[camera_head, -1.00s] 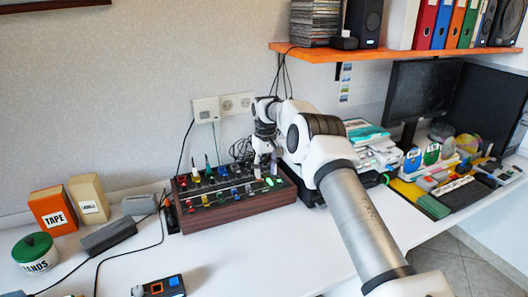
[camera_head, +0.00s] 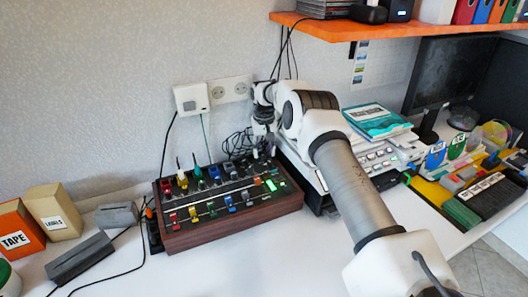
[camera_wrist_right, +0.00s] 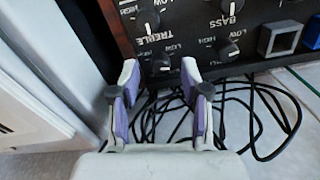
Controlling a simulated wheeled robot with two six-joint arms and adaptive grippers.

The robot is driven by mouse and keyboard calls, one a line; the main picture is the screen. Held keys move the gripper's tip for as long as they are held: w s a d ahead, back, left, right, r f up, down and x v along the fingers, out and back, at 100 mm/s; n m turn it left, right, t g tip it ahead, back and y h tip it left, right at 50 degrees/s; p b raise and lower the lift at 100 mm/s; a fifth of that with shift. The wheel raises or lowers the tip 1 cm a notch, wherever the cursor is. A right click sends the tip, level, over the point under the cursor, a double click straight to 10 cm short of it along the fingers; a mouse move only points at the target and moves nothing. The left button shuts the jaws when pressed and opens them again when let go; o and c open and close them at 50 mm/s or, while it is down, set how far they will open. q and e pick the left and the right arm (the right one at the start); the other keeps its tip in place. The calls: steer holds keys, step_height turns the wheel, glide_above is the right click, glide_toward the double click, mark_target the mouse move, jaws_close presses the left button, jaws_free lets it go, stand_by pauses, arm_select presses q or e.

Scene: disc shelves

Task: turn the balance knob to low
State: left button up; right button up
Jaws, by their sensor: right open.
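The control panel (camera_head: 232,226) is a wood-sided box with a dark top, coloured knobs and sliders, on the white desk. In the right wrist view its dark face (camera_wrist_right: 190,42) shows black knobs with white pointer lines, LOW and HIGH marks, and the words TREBLE and BASS. One small knob (camera_wrist_right: 161,66) lies just beyond my fingertips and another knob (camera_wrist_right: 229,52) is to its right. I cannot read a balance label. My right gripper (camera_wrist_right: 159,82) is open and empty, its purple-padded fingers apart near the panel's edge. In the head view its fingertips are hard to see. My left gripper is not in view.
Black cables (camera_wrist_right: 240,112) lie beside the panel. A white device with a teal book (camera_head: 377,121) stands right of it. An orange shelf (camera_head: 400,28) hangs above. Tape (camera_head: 17,232) and label boxes (camera_head: 54,211) stand left. The desk in front is clear.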

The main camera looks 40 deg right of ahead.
steer(key=shift+w+d+f, duration=0.1)
steer(key=shift+f, duration=0.55)
steer(key=shift+s+a+r, duration=0.2)
steer(key=shift+a+r, duration=0.05)
steer(key=shift+d+f, duration=0.1)
steer(key=shift+f, duration=0.05)
jaws_close()
steer(key=shift+n+p, duration=0.4)
steer(key=shift+n, duration=0.3)
steer(key=n, duration=0.3)
jaws_free()
steer(key=shift+w, duration=0.1)
